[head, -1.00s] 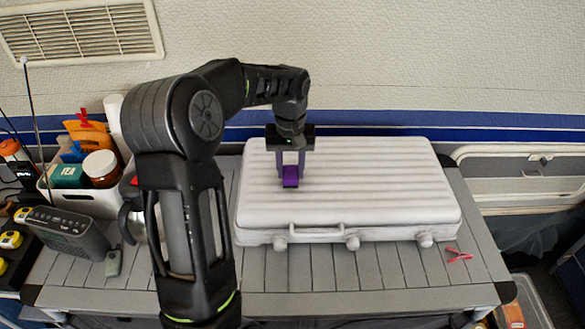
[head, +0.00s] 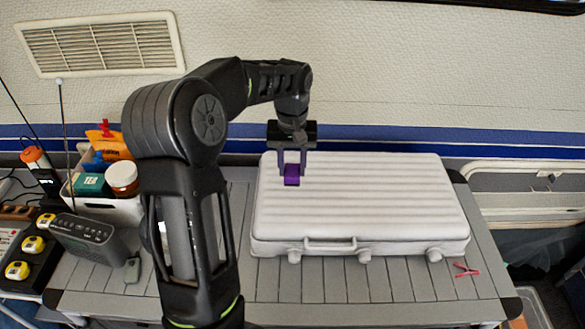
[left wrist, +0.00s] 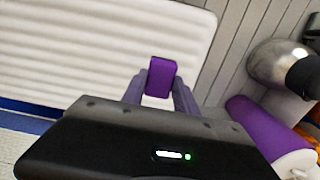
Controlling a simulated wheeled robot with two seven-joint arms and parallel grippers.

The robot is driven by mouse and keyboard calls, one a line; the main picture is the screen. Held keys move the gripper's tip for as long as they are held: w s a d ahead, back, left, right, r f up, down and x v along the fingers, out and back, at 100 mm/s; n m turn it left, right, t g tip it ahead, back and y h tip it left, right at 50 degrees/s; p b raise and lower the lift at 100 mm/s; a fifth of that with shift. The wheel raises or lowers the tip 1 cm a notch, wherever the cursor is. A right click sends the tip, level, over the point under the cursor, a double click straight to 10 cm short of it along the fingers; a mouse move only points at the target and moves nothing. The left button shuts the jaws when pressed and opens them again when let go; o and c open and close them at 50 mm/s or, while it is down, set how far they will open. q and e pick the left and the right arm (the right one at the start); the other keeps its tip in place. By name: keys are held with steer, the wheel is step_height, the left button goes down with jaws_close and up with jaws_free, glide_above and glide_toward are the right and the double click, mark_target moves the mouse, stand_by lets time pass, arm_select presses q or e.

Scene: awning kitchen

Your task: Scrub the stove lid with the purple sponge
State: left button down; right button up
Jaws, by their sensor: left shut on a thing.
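The stove lid (head: 385,200) is a white, ribbed, case-like cover with a front handle, lying shut on the slatted grey table. In the left wrist view its ribbed top (left wrist: 100,45) fills the upper left. My left gripper (head: 292,172) is over the left part of the lid, pointing down. It is shut on the small purple sponge (head: 291,181), which also shows between the fingertips in the left wrist view (left wrist: 161,76). The sponge is at or just above the lid's top; I cannot tell whether it touches. My right gripper is not in view.
A white bin (head: 118,210) with jars and packets stands at the left, with a grey radio (head: 82,238) in front. A metal kettle (left wrist: 280,65) and purple roll (left wrist: 262,128) show in the wrist view. The table's front strip is mostly clear.

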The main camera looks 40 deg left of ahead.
arm_select(q)
steer(key=shift+r+p, duration=0.3)
steer(key=shift+r, duration=0.6)
